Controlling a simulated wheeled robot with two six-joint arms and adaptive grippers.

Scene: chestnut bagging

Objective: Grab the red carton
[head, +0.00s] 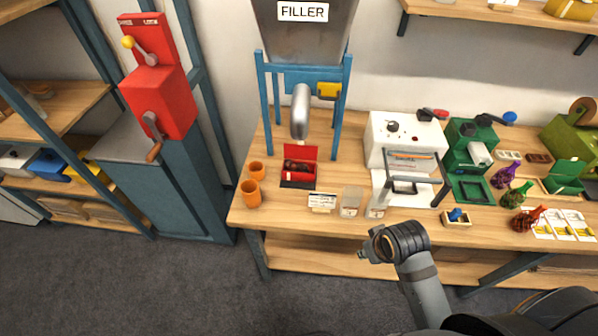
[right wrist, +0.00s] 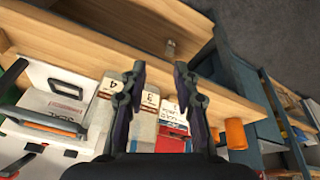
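The red carton (head: 299,168) stands on the wooden workbench under the filler's spout, its lid flap raised and dark contents showing inside. In the right wrist view the red carton (right wrist: 170,143) is partly hidden behind a white card and my fingers. My right gripper (head: 366,252) is in front of the bench edge, to the right of the carton and apart from it. In the right wrist view my right gripper (right wrist: 160,88) is open, with nothing held between its fingers. My left gripper is out of view.
The filler's blue frame (head: 262,100) and metal spout (head: 300,112) rise around and above the carton. Orange cups (head: 251,192) stand left of it. A white machine (head: 400,140) is farther right.

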